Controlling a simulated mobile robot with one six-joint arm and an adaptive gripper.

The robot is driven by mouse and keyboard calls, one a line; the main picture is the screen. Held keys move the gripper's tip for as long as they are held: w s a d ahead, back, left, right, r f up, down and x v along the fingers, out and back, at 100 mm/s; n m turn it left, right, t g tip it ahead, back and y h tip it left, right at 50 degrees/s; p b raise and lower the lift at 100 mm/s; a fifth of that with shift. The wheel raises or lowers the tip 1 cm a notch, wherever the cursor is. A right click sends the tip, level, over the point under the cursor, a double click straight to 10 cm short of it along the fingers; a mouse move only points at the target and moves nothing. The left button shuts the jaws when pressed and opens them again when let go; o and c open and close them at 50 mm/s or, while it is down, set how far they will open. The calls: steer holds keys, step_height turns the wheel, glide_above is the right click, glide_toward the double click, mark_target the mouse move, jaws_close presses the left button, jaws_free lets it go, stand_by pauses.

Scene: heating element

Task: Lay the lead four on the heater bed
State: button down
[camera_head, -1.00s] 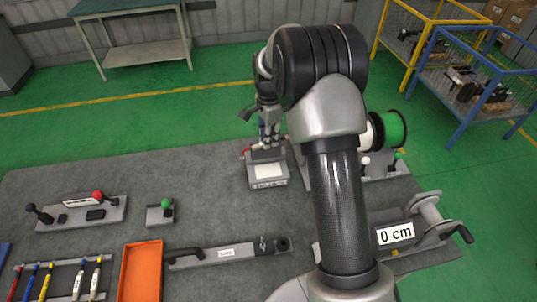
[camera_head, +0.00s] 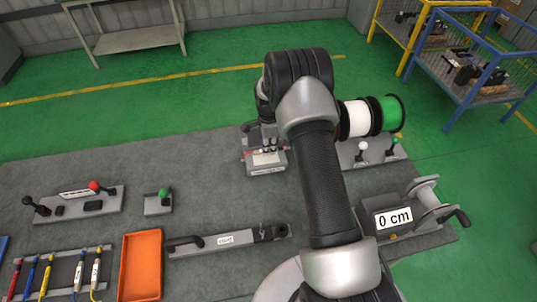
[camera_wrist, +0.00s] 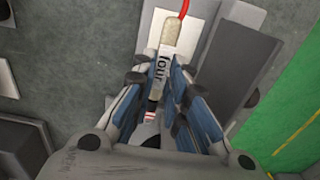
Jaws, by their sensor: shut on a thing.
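The lead four (camera_wrist: 167,70) is a beige, rod-shaped piece with a white label reading "four" and a red end at the top of the wrist view. My gripper (camera_wrist: 162,88) is shut on it, with the blue-grey fingers on both sides of the label. The heater bed appears as a pale plate (camera_wrist: 198,22) under and beside the lead; whether they touch I cannot tell. In the head view the heater unit (camera_head: 266,170) is a grey box at the back of the mat, with my gripper (camera_head: 268,146) right over it, partly hiding its top.
White (camera_head: 354,119) and green (camera_head: 391,113) spools stand right of the heater. A crank unit reading "0 cm" (camera_head: 394,218) is at the right. An orange tray (camera_head: 140,265) and a rack of several leads (camera_head: 62,270) are at front left.

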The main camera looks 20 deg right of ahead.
mark_target(268, 159)
steer(key=shift+f, duration=2.2)
steer(key=shift+b, duration=0.3)
steer(key=shift+f, duration=0.25)
steer(key=c, duration=1.6)
jaws_free()
steer(key=shift+r, duration=0.1)
steer(key=shift+r, duration=0.15)
